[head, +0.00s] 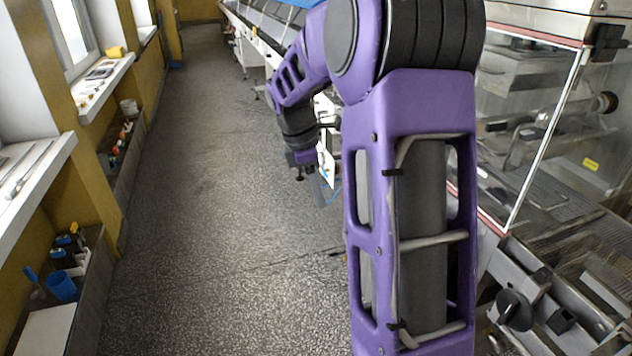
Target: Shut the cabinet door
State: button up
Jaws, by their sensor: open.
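No cabinet door can be told for certain in the head view. The nearest thing to one is a clear panel with a pale edge (546,140) on the steel machine at the right; whether it is a door, and whether it stands open, I cannot tell. My purple arm rises in front of the view and bends away to the left. My gripper (300,173) is small and points down over the floor, left of the upright part of my arm. It is open, and nothing shows between its fingers. My arm hides part of the machine and what lies behind it.
A speckled grey floor (215,200) runs clear down the aisle. White window sills (35,175) and a low ledge with a blue cup (61,286) line the left wall. A long white conveyor line (262,35) stands at the back, and a black knob (510,308) sticks out at the lower right.

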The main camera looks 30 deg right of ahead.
jog(key=shift+v, duration=1.2)
jog(key=c, duration=0.4)
jog(key=shift+f, duration=0.25)
grip_shut()
jog(key=s+d+f+g+h+b, duration=0.1)
jog(key=s+d+f+g+h, duration=0.15)
jog(key=f, duration=0.65)
jog(key=s+d+f+m+g+h, duration=0.1)
jog(key=d+f+h, duration=0.2)
jog(key=f, duration=0.6)
jog(key=s+d+f+g+h+b, duration=0.1)
jog(key=s+d+f+h, duration=0.1)
jog(key=f, duration=0.6)
jog(key=d+r+x, duration=0.1)
jog(key=r+x, duration=0.1)
jog(key=x, duration=1.2)
jog(key=shift+s+d+f+p, duration=0.15)
jog(key=shift+s+d+p, duration=0.15)
jog(key=shift+s, duration=0.05)
